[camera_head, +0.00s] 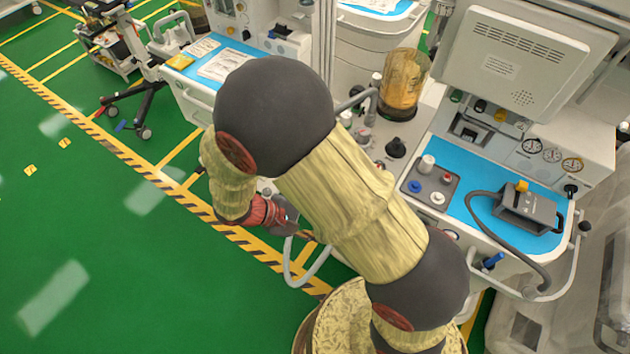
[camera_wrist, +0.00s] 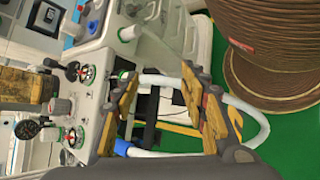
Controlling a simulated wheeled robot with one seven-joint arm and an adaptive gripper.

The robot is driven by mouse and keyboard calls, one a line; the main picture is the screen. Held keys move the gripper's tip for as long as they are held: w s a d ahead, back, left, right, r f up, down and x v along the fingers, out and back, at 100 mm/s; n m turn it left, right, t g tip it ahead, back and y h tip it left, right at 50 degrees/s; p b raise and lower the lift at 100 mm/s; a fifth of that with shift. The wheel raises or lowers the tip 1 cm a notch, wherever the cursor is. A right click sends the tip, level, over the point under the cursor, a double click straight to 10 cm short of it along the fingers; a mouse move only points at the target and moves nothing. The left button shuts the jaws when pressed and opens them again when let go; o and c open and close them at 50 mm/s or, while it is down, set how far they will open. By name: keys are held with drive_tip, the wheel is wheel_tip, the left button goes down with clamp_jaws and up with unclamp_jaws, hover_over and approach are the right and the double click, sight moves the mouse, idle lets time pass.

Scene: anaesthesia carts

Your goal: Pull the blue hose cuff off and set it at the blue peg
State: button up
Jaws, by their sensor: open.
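A pale hose (camera_head: 290,262) hangs in a loop in front of the middle machine. In the wrist view the hose (camera_wrist: 160,80) passes between my fingers and behind the right one. A blue cuff (camera_wrist: 122,147) shows at the hose's lower end, beside the base of the left finger. My gripper (camera_wrist: 160,85) is open, with its fingers apart; I cannot tell contact. In the head view my arm mostly hides it. A blue peg-like piece (camera_head: 492,261) sticks out at the right cart's front edge. A blue knob (camera_head: 414,187) sits on a grey panel. I cannot tell which is the peg.
A grey device (camera_head: 527,209) with a dark hose stands on the right blue worktop. An amber canister (camera_head: 403,80) stands behind my arm. Gauges and knobs (camera_wrist: 75,137) lie close to the left of my fingers. Green floor (camera_head: 100,235) is open at left.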

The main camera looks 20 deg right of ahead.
drive_tip(key=w+a+f+t+h, duration=0.3)
drive_tip(key=w+f+t, duration=0.6)
drive_tip(key=w+t, duration=0.3)
drive_tip(key=shift+w+a+t+h, duration=0.3)
drive_tip(key=shift+w+a+h, duration=0.1)
drive_tip(key=shift+w+h, duration=0.3)
drive_tip(key=shift+d, duration=0.1)
drive_tip(key=shift+x, duration=4.45)
drive_tip(key=shift+b, duration=0.45)
drive_tip(key=c, duration=0.3)
drive_tip(key=c, duration=0.7)
clamp_jaws()
